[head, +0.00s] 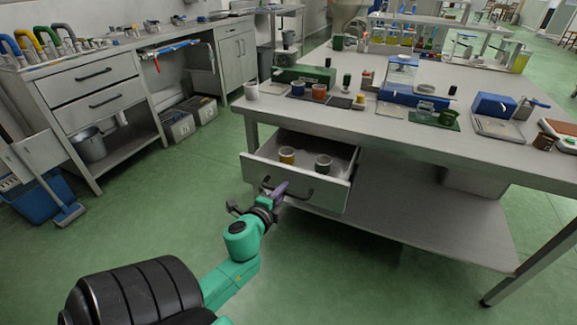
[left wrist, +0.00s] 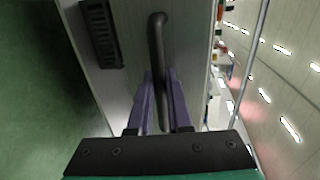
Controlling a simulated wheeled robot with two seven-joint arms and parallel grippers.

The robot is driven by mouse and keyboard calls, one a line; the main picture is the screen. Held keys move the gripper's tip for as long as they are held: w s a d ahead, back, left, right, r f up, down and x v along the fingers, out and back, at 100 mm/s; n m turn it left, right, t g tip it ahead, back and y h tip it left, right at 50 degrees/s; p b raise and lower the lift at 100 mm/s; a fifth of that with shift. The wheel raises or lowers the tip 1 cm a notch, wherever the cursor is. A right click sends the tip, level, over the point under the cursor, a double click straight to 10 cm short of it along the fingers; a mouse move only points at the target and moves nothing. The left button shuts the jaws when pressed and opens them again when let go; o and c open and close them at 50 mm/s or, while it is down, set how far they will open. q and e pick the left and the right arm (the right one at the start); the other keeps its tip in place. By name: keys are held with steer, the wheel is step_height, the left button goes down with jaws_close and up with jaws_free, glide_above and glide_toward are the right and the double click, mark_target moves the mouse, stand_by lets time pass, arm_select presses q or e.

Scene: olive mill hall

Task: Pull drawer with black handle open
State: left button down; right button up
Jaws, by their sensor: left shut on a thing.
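The grey drawer (head: 330,193) under the large work table stands pulled out, with its inside showing. Its black bar handle (head: 308,197) is on the front face, and the handle also shows in the left wrist view (left wrist: 157,40). My left gripper (head: 280,190) is at the handle, with its purple fingers (left wrist: 160,95) on either side of the bar, shut on it. My right gripper is not in view.
The work table (head: 330,116) above carries boxes, jars and tools. A lower shelf (head: 430,222) lies under it. A bench with drawers (head: 95,85) stands at the left, with a blue bin (head: 45,198) beside it. Green floor in front of the drawer is clear.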

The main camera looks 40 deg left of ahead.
arm_select(q)
steer(key=shift+s+d, duration=0.25)
steer(key=shift+s, duration=0.2)
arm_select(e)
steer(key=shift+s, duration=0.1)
arm_select(q)
steer(key=c, duration=1.1)
jaws_free()
steer(key=shift+c, duration=0.2)
steer(key=b+v, duration=0.1)
steer(key=v, duration=1.1)
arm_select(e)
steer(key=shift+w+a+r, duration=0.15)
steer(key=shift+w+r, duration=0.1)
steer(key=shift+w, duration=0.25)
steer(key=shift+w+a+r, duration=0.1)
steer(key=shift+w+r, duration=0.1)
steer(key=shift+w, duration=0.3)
